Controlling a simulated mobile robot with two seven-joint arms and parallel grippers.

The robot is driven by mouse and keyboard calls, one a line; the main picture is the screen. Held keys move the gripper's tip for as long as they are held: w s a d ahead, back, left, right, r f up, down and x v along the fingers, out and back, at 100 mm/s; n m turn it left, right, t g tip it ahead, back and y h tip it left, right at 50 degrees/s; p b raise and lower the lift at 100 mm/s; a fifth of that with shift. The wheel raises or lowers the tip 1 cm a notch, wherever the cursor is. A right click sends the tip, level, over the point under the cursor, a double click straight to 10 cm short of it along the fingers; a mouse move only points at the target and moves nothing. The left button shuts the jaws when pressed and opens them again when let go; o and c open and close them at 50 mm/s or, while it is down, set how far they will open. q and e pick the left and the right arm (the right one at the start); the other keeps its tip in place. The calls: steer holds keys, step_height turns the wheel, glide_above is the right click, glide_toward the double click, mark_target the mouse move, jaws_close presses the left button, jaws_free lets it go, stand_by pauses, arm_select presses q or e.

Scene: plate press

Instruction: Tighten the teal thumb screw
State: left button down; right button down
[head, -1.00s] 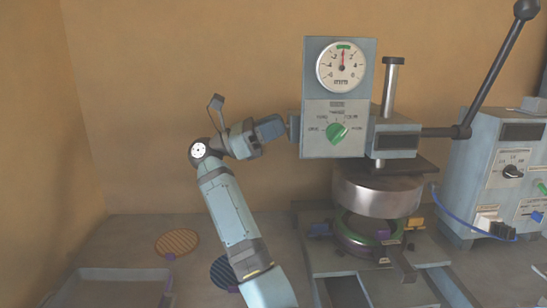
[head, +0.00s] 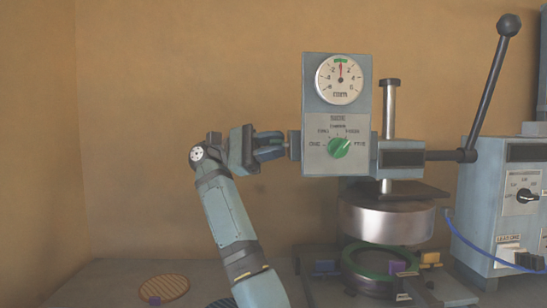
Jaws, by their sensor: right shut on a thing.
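The teal thumb screw (head: 294,145) is on the left side of the press head, level with the green knob. Only a small part shows, between my fingertips and the panel edge; the rest is hidden by the fingers. My right gripper (head: 281,146) reaches it from the left, roughly level, and is shut on it. The press head (head: 313,107) carries a round gauge (head: 340,79) with its needle pointing up. My left gripper is not in view.
A green selector knob (head: 339,148) sits on the front panel, close right of my gripper. A black lever (head: 488,95) rises at right. A steel platen (head: 388,222) hangs above a green ring (head: 353,277). An orange ribbed disc (head: 164,289) lies lower left. The wall side is clear.

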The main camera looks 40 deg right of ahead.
steer(key=m+y+b, duration=0.1)
steer(key=m+b, duration=0.4)
steer(key=shift+f+t+y, duration=0.15)
steer(key=shift+t+y, duration=0.25)
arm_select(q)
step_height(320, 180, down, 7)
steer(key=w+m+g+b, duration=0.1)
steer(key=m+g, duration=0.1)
arm_select(e)
steer(key=shift+m, duration=0.9)
steer(key=c, duration=1.2)
jaws_free()
